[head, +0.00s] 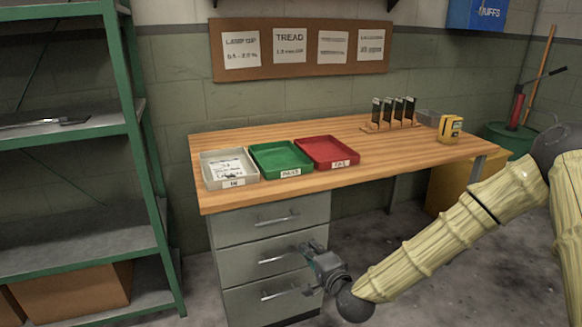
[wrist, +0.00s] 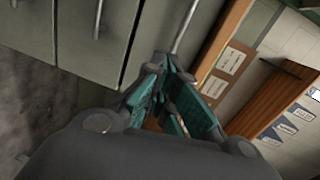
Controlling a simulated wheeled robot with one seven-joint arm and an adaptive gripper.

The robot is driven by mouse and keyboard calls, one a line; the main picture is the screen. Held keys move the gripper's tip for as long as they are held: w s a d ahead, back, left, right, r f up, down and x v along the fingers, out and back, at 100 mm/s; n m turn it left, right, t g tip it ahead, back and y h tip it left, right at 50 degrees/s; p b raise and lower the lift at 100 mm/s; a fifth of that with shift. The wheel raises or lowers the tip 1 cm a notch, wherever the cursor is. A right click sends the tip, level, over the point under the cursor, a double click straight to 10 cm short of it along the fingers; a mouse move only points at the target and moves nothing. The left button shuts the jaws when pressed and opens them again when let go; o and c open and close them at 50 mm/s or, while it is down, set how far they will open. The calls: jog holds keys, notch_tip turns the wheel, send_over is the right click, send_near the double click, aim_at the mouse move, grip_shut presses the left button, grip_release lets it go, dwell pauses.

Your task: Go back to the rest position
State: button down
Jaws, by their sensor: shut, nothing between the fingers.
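My gripper (head: 308,252) is in front of the grey drawer cabinet, below the tabletop and near the middle drawer's right side. It is shut and empty. In the wrist view my gripper (wrist: 168,75) shows teal finger pads, with a drawer handle (wrist: 186,28) just beyond the tips. I cannot tell whether the fingers touch that handle. My arm comes in from the right edge in a pale, ribbed sleeve. All the drawers of the cabinet (head: 232,262) look shut.
The wooden workbench (head: 400,160) carries a white tray (head: 214,182), a green tray (head: 282,160), a red tray (head: 328,152), a rack of dark gauges (head: 393,112) and a yellow device (head: 450,128). A green shelf unit (head: 130,150) stands left. A yellow bin (head: 450,190) stands behind the bench's right end.

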jog(key=s+d+f+n+g+h, duration=0.1)
jog(key=s+f+n+g, duration=0.6)
jog(key=s+f, duration=1.4)
jog(key=s+d+f+n+g+h, duration=0.2)
jog(key=s+d+f+n+g, duration=0.3)
jog(key=s, duration=0.7)
jog(key=s+d+f+g+h, duration=0.3)
jog(key=s+d+f, duration=0.45)
jog(key=s, duration=0.35)
notch_tip(320, 180, up, 25)
jog(key=p, duration=2.4)
jog(key=shift+s+d+r+n, duration=0.2)
jog(key=shift+s+d+n, duration=0.1)
jog(key=shift+d, duration=0.1)
